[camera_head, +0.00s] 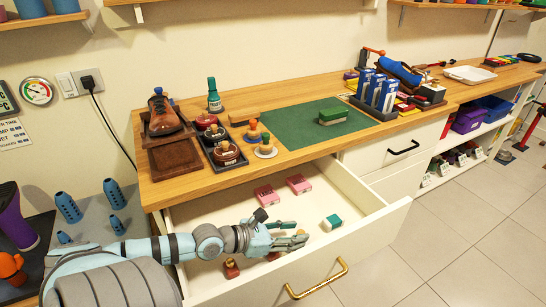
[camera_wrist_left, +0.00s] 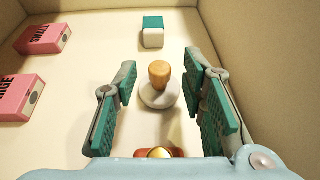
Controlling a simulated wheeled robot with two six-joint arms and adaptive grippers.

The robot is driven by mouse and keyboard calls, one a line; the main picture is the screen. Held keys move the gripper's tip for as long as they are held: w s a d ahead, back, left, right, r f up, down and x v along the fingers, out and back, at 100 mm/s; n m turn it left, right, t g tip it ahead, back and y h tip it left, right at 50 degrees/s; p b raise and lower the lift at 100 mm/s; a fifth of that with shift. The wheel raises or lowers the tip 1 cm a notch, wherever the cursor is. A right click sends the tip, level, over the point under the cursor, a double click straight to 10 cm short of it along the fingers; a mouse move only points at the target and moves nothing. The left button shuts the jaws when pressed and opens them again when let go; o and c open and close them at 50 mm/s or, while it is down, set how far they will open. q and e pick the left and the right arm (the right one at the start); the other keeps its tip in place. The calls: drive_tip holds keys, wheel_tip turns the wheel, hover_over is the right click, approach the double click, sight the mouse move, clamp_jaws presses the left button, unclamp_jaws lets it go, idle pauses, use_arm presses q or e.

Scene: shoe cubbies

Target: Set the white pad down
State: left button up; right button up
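The white pad (camera_wrist_left: 151,96) is a round white disc with an upright wooden knob. In the left wrist view it stands on the drawer floor between the fingers of my left gripper (camera_wrist_left: 161,105), with a gap on each side. The gripper is open, its green finger pads spread. In the head view my left gripper (camera_head: 288,236) reaches low into the open drawer (camera_head: 352,240), and its fingers mostly hide the pad. My right gripper is not in view.
The drawer also holds pink boxes (camera_head: 266,195), a green-and-white block (camera_head: 332,222) beyond the pad and a red-based item (camera_head: 231,268). On the wooden counter (camera_head: 225,182) are a green mat (camera_head: 285,127), a dark tray (camera_head: 220,160) and a white-based knobbed piece (camera_head: 265,150).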

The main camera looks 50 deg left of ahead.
use_arm(q)
drive_tip(key=p+v, duration=0.4)
drive_tip(key=v, duration=0.4)
drive_tip(key=shift+s+r, duration=0.15)
drive_tip(key=shift+r, duration=0.15)
drive_tip(key=shift+s+a+r, duration=0.1)
drive_tip(key=shift+s+a, duration=0.05)
drive_tip(key=shift+s, duration=0.2)
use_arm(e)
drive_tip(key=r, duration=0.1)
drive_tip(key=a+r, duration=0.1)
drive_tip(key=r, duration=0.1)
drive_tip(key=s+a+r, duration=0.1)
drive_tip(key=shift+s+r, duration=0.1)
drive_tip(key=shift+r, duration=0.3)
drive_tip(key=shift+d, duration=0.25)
